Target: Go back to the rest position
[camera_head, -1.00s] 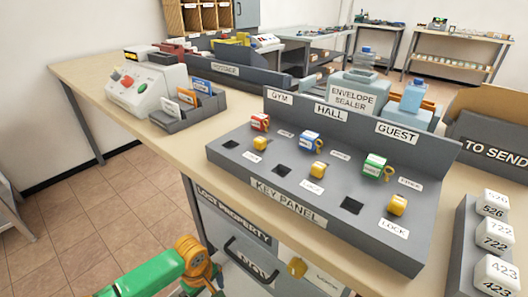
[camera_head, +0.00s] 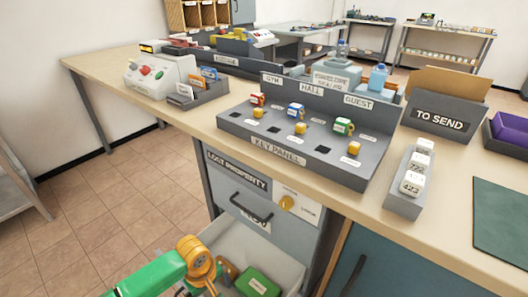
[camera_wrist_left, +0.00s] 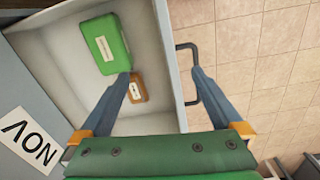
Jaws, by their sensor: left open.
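My left gripper (camera_wrist_left: 160,78) is open with nothing between its fingers in the left wrist view. It is above the front of an open white drawer (camera_wrist_left: 152,45). One finger overlaps the drawer's interior and the other overlaps its dark handle (camera_wrist_left: 180,46); I cannot tell whether they touch. In the head view my green and orange left arm comes in at the bottom, beside the open drawer (camera_head: 290,268), and its fingertips are mostly cut off. A green box (camera_head: 258,284) and a small brown item (camera_wrist_left: 137,88) lie in the drawer. My right gripper is not in view.
The counter (camera_head: 210,128) carries the key panel (camera_head: 300,150), a grey rack with white numbered tags (camera_head: 405,195) and a "TO SEND" box (camera_head: 440,118). The shut NOV drawer (camera_head: 245,202) is above the open one. Tiled floor (camera_head: 110,215) is clear at left.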

